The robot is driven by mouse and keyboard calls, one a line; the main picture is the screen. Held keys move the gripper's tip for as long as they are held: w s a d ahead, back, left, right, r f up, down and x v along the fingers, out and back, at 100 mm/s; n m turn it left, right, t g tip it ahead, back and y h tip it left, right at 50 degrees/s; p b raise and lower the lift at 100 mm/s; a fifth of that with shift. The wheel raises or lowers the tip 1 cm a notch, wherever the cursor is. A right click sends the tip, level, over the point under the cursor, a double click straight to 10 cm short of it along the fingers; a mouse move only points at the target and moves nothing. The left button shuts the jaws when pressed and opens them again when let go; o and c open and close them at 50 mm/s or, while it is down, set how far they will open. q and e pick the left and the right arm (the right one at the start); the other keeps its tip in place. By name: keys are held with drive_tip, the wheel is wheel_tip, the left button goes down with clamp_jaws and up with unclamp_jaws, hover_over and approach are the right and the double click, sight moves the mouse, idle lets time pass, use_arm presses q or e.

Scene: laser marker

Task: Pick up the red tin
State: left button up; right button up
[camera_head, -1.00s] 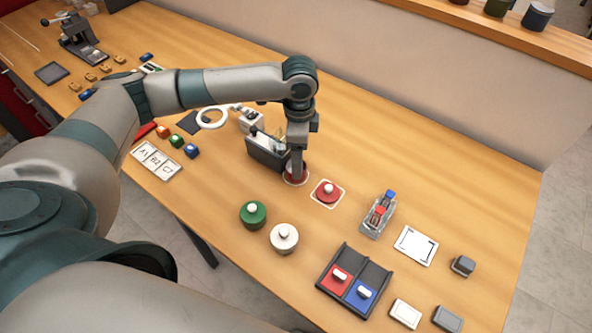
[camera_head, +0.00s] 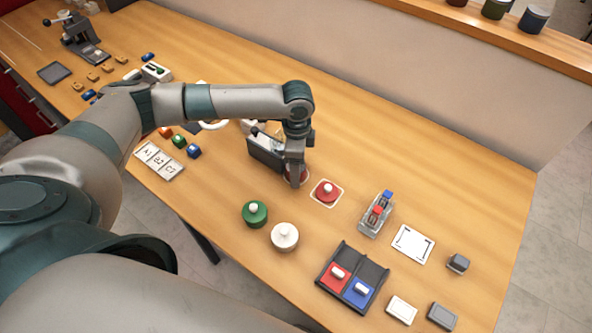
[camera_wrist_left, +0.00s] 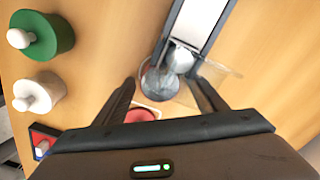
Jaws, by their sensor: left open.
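The red tin (camera_head: 304,178) stands in a pale ring on the table, mostly hidden behind my left gripper (camera_head: 294,184) in the head view. In the left wrist view, a round grey opening, apparently the tin's open top (camera_wrist_left: 158,84), lies between the spread fingers of my left gripper (camera_wrist_left: 166,84). The fingers are open and hold nothing; I cannot tell whether they touch the tin. A red lid with a pale knob (camera_head: 327,191) lies on a white-outlined square to the right. My right gripper is not in view.
A dark grey holder (camera_head: 264,151) stands close behind and left of the tin. A green tin (camera_head: 255,214) and a white tin (camera_head: 285,237) stand nearer. A two-part red and blue tray (camera_head: 333,279) is further right. The back right of the table is clear.

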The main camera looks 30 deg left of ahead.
use_arm(q)
drive_tip(key=shift+c, duration=0.6)
drive_tip(key=c, duration=1.2)
drive_tip(key=shift+r, duration=0.2)
drive_tip(key=shift+r+b, duration=0.6)
drive_tip(key=shift+r, duration=0.3)
drive_tip(key=shift+r+b, duration=0.35)
drive_tip(key=shift+r, duration=0.5)
drive_tip(key=shift+s+d+r+b, duration=0.55)
drive_tip(key=shift+d+r, duration=0.65)
drive_tip(key=shift+d, duration=0.7)
drive_tip(key=shift+s+d+r+b, duration=0.3)
drive_tip(key=shift+d+r+b, duration=0.3)
drive_tip(key=shift+d+r, duration=0.95)
drive_tip(key=shift+s+d+r+b, duration=0.55)
drive_tip(key=shift+d+r, duration=0.3)
drive_tip(key=shift+d, duration=1.4)
drive_tip(key=shift+w, duration=0.1)
